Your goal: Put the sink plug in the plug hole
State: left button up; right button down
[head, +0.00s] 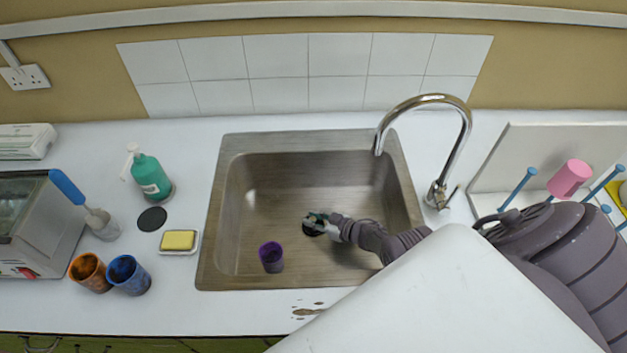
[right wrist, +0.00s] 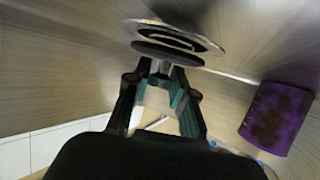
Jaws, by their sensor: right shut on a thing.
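The sink plug (right wrist: 163,54) is a dark round disc with a short stem. My right gripper (right wrist: 161,76) is shut on the stem. In the right wrist view the disc is just short of the plug hole (right wrist: 182,38), a metal ring with a dark middle; the disc looks apart from it and overlaps part of it. In the head view my right gripper (head: 318,219) reaches low into the sink (head: 260,215), with a dark round shape under it; plug and hole cannot be told apart there. My left gripper is not in view.
A purple cup (head: 271,257) stands in the sink, left of my right gripper; it also shows in the right wrist view (right wrist: 275,118). The tap (head: 440,150) rises at the sink's right. A black disc (head: 152,219), sponge dish (head: 179,242) and green bottle (head: 151,177) are on the left counter.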

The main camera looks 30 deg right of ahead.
jog(key=c, duration=1.1)
grip_release()
jog(key=shift+s+a+f, duration=0.15)
jog(key=shift+s+f, duration=0.05)
jog(key=shift+f, duration=0.05)
jog(key=shift+o, duration=0.6)
jog(key=shift+s+f, duration=0.1)
jog(key=shift+r+p, duration=0.3)
jog(key=shift+p, duration=0.1)
jog(key=shift+w+r+p, duration=0.2)
jog(key=shift+r+p, duration=0.3)
jog(key=shift+p, duration=0.05)
jog(key=p+v, duration=0.3)
jog(key=v, duration=0.3)
jog(key=shift+p, duration=0.35)
jog(key=shift+s+d+r, duration=0.15)
jog(key=shift+s+d, duration=0.2)
jog(key=shift+s, duration=0.05)
jog(key=shift+s+d, duration=0.1)
